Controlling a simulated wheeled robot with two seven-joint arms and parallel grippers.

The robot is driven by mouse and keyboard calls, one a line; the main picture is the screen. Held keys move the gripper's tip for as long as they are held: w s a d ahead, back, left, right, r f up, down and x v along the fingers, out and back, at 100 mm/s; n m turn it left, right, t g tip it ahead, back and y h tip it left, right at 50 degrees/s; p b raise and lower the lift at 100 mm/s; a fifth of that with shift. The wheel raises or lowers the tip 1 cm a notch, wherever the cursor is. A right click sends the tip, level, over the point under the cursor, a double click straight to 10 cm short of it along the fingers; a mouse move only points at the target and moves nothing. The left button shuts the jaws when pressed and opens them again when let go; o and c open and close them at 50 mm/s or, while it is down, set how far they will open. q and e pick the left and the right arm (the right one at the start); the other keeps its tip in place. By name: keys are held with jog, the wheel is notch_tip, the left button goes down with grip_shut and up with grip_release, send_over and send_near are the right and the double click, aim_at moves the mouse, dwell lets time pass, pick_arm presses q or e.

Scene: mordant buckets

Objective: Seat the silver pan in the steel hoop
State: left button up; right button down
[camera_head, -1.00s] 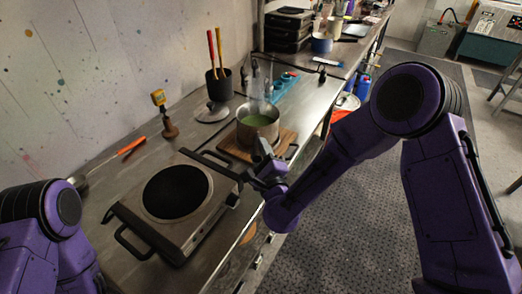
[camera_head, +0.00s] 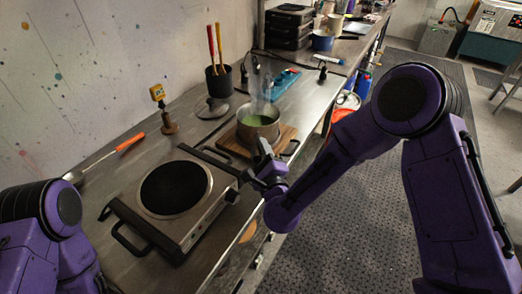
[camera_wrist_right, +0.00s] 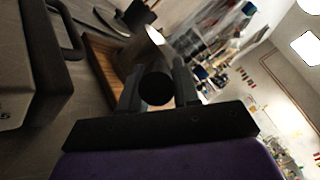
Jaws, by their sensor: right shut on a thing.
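The silver pan (camera_head: 259,132), with green liquid in it and steam above, is at the wooden board (camera_head: 228,146) beyond the hot plate. My right gripper (camera_head: 263,160) is shut on the pan's dark handle, whose round end (camera_wrist_right: 156,88) shows between the fingers in the right wrist view. The pan's metal side (camera_wrist_right: 146,50) shows beyond the fingers there. I cannot tell whether the pan rests on the board or is slightly above it. I cannot make out a steel hoop; the area under the pan is hidden. My left arm shows at the lower left, but its gripper is out of frame.
The hot plate (camera_head: 205,220) with a black disc stands in front. A lid (camera_head: 212,109), a utensil pot (camera_head: 218,83), a yellow-topped tool (camera_head: 169,124) and an orange-handled ladle (camera_head: 130,141) are along the wall side. The bench drops off at right.

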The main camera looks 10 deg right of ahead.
jog(key=shift+r, duration=0.1)
jog(key=c, duration=0.7)
grip_release()
jog(key=shift+c, duration=0.2)
jog(key=shift+s+f, duration=0.2)
jog(key=s+b, duration=0.4)
jog(key=s, duration=0.6)
jog(key=shift+s+f, duration=0.1)
jog(key=shift+f, duration=0.05)
